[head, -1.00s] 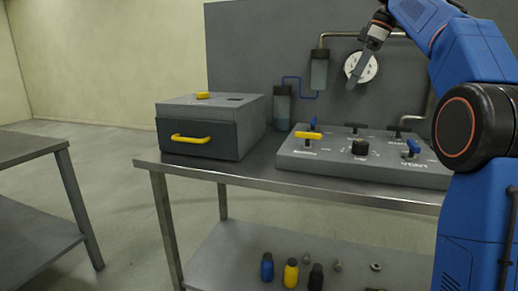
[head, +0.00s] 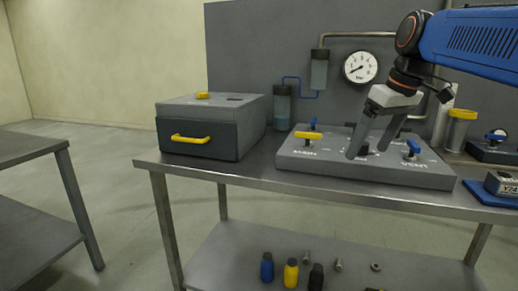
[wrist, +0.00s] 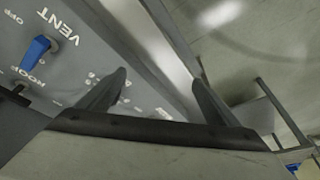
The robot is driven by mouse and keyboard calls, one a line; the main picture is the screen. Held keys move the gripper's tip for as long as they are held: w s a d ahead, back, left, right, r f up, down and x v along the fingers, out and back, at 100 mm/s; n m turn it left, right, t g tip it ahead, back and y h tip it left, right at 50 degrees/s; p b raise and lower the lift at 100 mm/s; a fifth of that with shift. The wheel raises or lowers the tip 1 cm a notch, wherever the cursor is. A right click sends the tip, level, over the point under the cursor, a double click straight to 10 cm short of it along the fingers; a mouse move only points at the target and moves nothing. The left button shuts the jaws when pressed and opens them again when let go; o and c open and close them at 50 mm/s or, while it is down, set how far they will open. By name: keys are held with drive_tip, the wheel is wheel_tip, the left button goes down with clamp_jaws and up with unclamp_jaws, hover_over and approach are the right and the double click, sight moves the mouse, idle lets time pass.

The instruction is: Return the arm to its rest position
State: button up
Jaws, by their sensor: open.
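My gripper (head: 369,146) is open and empty. In the head view it hangs in front of the grey control panel (head: 290,163) on the steel table, its fingers pointing down and covering part of the panel. My blue arm reaches in from the upper right. In the wrist view my gripper (wrist: 160,80) shows both fingers apart with nothing between them. The panel (wrist: 95,30) lies beyond, with a blue knob (wrist: 36,52) and the word VENT at the left. I cannot tell the exact height of the fingers above the panel.
A grey box (head: 225,145) with a yellow drawer handle (head: 190,139) stands left on the table. A gauge (head: 360,67) hangs on the back board. A yellow-topped cup (head: 459,125) and a blue tray (head: 487,193) are at right. Small bottles stand on the lower shelf (head: 225,265).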

drive_tip(key=s+d+f+m+h, duration=0.1)
drive_tip(key=s+f+m, duration=0.1)
drive_tip(key=s+f, duration=0.8)
drive_tip(key=s+d+f+m+t+h, duration=0.1)
drive_tip(key=s+f+m, duration=0.2)
drive_tip(key=s+f, duration=0.8)
wheel_tip(320, 180, down, 6)
drive_tip(key=shift+f+m+t, duration=0.15)
drive_tip(key=shift+m+t, duration=0.15)
